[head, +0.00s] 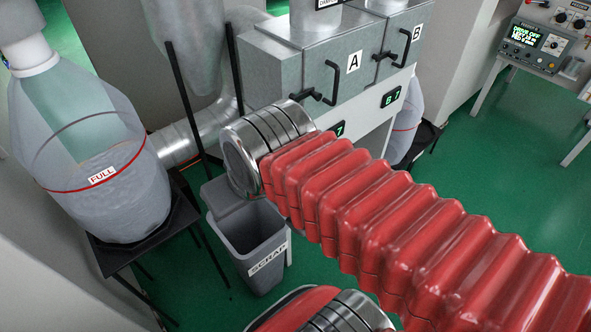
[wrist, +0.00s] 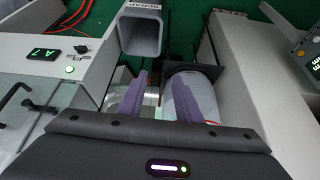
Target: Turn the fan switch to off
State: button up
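I cannot pick out a labelled fan switch in either view. A control console (head: 538,46) with a green-lit display stands on a bench at the far right of the head view. Its display text is small; one word looks like OFF. Dark round knobs (head: 570,19) show on a panel behind it. Part of a similar console (wrist: 311,52) shows at the right edge of the wrist view. My gripper (wrist: 161,74) shows there as two purple fingers, apart with nothing between them. It is away from the console. In the head view my red-sleeved arm hides it.
A grey scrap bin (head: 246,245) stands on the green floor, also in the wrist view (wrist: 141,34). A full clear bag (head: 95,205) on a black stand is at left. Cabinet doors A and B (head: 340,50) have protruding black handles. Floor before the bench is clear.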

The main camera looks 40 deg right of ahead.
jog(key=shift+a, duration=0.25)
